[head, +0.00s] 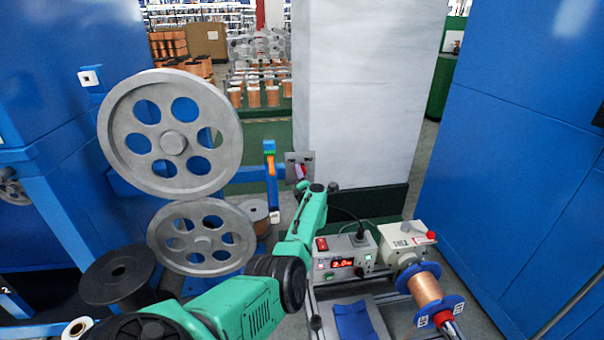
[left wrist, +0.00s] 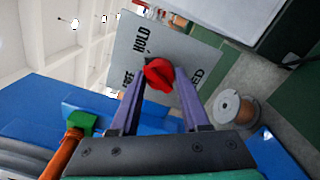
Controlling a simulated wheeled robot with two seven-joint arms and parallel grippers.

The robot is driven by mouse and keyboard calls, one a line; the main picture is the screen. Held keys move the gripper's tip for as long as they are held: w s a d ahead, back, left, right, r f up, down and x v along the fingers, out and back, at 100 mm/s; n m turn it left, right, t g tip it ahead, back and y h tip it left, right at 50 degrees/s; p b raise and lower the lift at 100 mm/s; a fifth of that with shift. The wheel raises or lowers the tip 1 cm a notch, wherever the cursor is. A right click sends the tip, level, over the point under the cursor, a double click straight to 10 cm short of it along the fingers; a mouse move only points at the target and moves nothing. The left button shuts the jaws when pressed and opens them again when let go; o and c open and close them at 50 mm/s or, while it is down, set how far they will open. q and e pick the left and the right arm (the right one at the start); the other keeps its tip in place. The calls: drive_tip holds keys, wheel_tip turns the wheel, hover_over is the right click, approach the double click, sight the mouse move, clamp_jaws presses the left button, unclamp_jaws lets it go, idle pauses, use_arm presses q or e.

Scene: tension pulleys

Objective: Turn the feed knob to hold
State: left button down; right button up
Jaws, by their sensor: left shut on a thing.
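The red feed knob (left wrist: 158,74) sits on a grey panel (left wrist: 185,50) in the left wrist view. HOLD is printed on the panel above and left of the knob. Two other labels beside it are partly hidden by my fingers. My left gripper (left wrist: 157,88) is shut on the knob, with a purple finger on each side. Which label the knob points at is hard to tell. In the head view the panel (head: 292,158) stands in front of the white pillar, and my left gripper (head: 301,172) reaches it. My right gripper is not in view.
Two large grey pulleys (head: 145,172) stand left of my arm. A control box with a red display (head: 343,263) and a copper spool (head: 425,288) are at the lower right. An orange and blue post (head: 271,172) stands close left of the panel.

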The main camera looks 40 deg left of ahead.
use_arm(q)
drive_tip(key=shift+m, duration=1.6)
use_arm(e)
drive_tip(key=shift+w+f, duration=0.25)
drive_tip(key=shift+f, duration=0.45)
use_arm(q)
drive_tip(key=shift+f, duration=0.1)
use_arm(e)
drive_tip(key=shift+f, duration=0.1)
use_arm(q)
drive_tip(key=shift+c, duration=2)
unclamp_jaws()
drive_tip(key=shift+p, duration=0.35)
drive_tip(key=p+v, duration=1)
drive_tip(key=v, duration=0.4)
drive_tip(key=shift+d, duration=0.25)
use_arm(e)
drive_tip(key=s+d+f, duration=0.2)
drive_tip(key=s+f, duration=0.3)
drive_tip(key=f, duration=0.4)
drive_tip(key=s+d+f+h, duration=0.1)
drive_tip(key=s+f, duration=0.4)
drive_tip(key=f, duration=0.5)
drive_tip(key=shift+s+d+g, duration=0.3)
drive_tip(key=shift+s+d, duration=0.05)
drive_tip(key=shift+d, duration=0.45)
